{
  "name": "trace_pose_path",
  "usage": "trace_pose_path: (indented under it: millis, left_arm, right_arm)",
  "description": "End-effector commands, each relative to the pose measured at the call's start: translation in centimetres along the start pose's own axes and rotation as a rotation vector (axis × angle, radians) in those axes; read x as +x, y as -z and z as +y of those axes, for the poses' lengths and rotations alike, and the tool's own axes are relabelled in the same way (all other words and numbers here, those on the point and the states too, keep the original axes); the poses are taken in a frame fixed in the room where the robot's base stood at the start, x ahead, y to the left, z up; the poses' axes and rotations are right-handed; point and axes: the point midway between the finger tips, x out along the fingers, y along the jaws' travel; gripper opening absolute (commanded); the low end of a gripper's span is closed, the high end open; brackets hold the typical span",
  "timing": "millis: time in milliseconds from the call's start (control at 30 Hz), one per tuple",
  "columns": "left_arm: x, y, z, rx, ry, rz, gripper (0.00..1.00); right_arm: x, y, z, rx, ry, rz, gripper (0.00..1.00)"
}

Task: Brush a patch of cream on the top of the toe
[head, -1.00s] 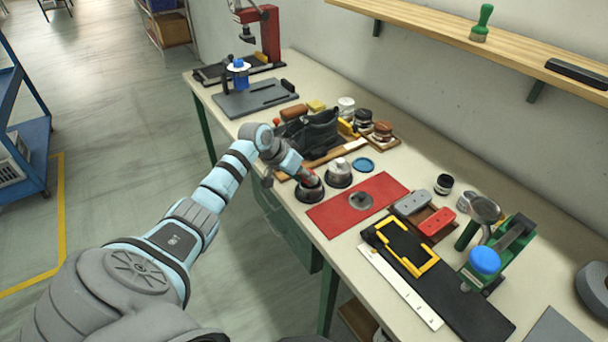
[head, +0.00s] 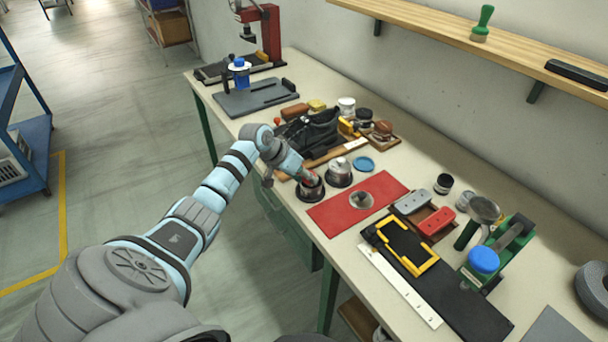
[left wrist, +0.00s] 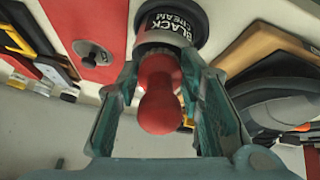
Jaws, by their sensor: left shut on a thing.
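My left gripper (head: 306,176) is shut on the red handle (left wrist: 160,95) of a brush and points down at a dark jar (head: 311,193) near the bench's front edge. In the left wrist view this jar (left wrist: 172,22) carries a "BLACK CREAM" label, and the brush's lower end is at the jar's mouth. The handle and fingers hide the bristles, so I cannot tell how deep they sit. The black shoe (head: 318,130) lies behind the gripper on the bench. Part of a dark shape, likely the shoe, shows at the right of the wrist view (left wrist: 280,98). My right gripper is not in view.
A second jar (head: 339,175) stands right beside the first. A blue lid (head: 363,163) and a red mat (head: 340,211) with a round grey piece lie to the right. Several small pots and brushes crowd the far side of the shoe. The front edge is close.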

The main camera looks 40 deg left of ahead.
Motion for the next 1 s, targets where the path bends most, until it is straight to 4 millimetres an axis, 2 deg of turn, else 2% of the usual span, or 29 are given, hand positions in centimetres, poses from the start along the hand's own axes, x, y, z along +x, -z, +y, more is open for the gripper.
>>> trace_pose_path:
  millis: [1000]
  left_arm:
    - [0.19,-0.14,0.10,-0.001,-0.003,-0.001,0.06]
  right_arm:
    - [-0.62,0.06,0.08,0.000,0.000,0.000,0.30]
